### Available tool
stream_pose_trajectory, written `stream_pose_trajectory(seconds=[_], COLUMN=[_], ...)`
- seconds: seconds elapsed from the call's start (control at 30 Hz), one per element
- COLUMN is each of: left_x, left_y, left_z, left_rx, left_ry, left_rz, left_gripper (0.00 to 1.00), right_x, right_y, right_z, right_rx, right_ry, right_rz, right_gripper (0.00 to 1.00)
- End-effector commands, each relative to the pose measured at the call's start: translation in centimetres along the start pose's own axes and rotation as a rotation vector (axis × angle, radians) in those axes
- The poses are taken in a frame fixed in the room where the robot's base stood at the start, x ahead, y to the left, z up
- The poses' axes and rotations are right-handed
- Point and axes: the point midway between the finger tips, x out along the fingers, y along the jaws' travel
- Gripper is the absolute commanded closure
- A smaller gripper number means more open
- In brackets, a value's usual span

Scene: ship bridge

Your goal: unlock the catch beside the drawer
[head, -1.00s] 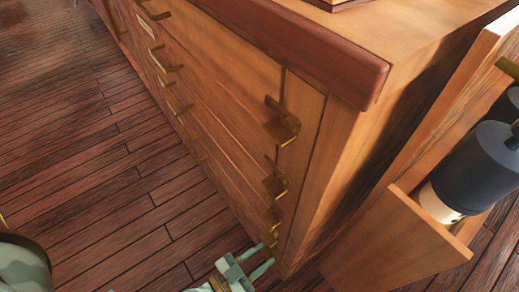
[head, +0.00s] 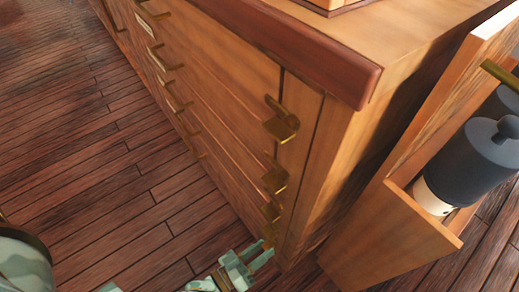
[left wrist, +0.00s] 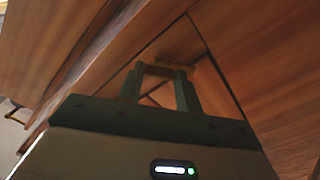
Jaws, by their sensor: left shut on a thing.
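The wooden drawer cabinet (head: 205,75) has a column of brass catches on the narrow upright beside its drawers. My left gripper (head: 263,255) is low at the cabinet's front corner, by the lowest catch. In the left wrist view, its two fingers (left wrist: 160,85) are shut on a brass piece (left wrist: 174,66) against the wood, seemingly that catch. My right gripper is out of view.
An open wooden bin (head: 395,235) holding a dark grey cylinder (head: 470,160) stands on the right, close to the cabinet's side. Brass drawer handles (head: 155,55) stick out along the front. The plank floor (head: 110,180) on the left is clear.

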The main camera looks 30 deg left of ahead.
Motion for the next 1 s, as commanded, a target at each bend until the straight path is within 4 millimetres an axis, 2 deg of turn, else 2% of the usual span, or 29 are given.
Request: stream_pose_trajectory(seconds=[0.43, 0.7, 1.0], left_x=[-0.09, -0.11, -0.10], left_y=[-0.12, -0.17, -0.16], left_z=[0.02, 0.04, 0.05], left_rx=[-0.422, -0.660, -0.848], left_ry=[-0.002, -0.002, -0.001], left_rz=[-0.002, -0.003, -0.003], left_gripper=[0.88, 0.88, 0.88], right_x=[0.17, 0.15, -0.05], right_y=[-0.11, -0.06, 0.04], right_z=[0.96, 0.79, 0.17], right_rx=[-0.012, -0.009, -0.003], right_ry=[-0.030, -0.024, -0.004], right_rz=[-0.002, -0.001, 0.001], right_gripper=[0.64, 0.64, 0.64])
